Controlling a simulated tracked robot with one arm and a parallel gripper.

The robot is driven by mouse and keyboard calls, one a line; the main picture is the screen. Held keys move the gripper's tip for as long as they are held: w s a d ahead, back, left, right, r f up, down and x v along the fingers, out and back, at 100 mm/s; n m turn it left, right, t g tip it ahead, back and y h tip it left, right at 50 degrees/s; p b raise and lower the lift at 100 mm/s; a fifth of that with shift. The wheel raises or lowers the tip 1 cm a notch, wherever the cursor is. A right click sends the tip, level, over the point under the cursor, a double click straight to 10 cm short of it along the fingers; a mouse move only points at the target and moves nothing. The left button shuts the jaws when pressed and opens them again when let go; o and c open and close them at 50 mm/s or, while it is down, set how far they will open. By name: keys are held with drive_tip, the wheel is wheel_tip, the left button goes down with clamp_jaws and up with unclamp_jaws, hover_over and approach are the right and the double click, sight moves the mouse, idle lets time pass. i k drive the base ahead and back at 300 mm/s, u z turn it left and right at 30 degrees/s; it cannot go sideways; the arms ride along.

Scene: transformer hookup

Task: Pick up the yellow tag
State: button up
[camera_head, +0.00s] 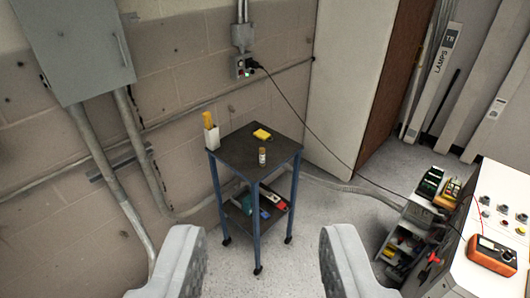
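A small flat yellow object (262,134) lies on the dark top of a blue-legged wheeled cart (238,154), towards the back edge. A second yellow piece (208,118) stands upright out of a white holder (212,137) at the cart's left corner. I cannot tell for sure which of the two is the yellow tag. My gripper (262,255) is open and empty, its two grey fingers wide apart in the foreground. The cart is beyond them and shows between and above them; nothing is touched.
A small bottle (262,157) stands near the cart top's front. The lower shelf holds mixed tools (264,205). A white bench (490,225) with an orange meter (492,254) and a parts rack (404,245) stand right. A black cable (305,122) hangs behind the cart. Floor before the cart is clear.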

sight(261, 134)
drive_tip(key=z, duration=0.55)
drive_tip(key=i, duration=1.95)
drive_tip(key=u, duration=0.7)
drive_tip(key=i, duration=1.15)
drive_tip(key=u, duration=0.65)
